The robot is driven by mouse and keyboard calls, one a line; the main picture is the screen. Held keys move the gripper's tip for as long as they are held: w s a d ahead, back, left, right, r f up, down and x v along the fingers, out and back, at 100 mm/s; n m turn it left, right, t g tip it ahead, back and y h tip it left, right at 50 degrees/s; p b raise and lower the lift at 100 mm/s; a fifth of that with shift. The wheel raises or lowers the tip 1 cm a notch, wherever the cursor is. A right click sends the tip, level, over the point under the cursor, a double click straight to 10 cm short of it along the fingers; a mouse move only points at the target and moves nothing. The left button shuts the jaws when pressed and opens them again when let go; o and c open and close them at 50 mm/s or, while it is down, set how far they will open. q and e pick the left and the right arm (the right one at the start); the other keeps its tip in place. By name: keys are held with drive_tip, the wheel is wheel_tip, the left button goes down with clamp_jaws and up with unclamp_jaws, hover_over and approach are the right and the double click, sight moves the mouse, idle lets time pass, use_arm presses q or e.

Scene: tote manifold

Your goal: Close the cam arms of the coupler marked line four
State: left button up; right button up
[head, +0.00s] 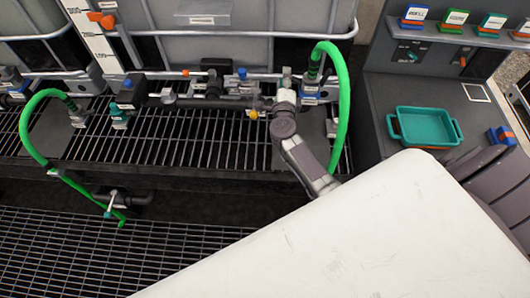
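A green hose (342,100) at the right arches down from a coupler (312,88) with a small blue-and-white tag beside it. Another green hose (30,120) at the left runs from a coupler (76,112) down to a fitting near the lower grating. I cannot read any tag, so I cannot tell which coupler is line four, nor how its cam arms stand. My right gripper (286,84) is at the right end of the pipe manifold (215,102), just left of the right-hand coupler. Its fingers are too small and overlapped to judge. My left gripper is not in view.
Grey tote tanks (235,50) stand behind the black grating (200,148). Valves with blue, orange and yellow parts line the manifold. At the right, a dark bench (385,85) holds a teal tray (425,127) and a blue-and-orange block (502,136). Coloured tags stand above it.

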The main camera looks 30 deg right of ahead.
drive_tip(key=b+v, duration=0.3)
drive_tip(key=v, duration=1.1)
drive_tip(key=s+a+f+n+y, duration=0.1)
drive_tip(key=a+f+n+y, duration=0.2)
drive_tip(key=f+n, duration=0.3)
drive_tip(key=s+a+f+n+y+b, duration=0.1)
drive_tip(key=a+f+n+y, duration=0.3)
drive_tip(key=f, duration=1)
drive_tip(key=shift+n, duration=1.2)
drive_tip(key=shift+s+a, duration=0.1)
drive_tip(key=shift+s, duration=0.05)
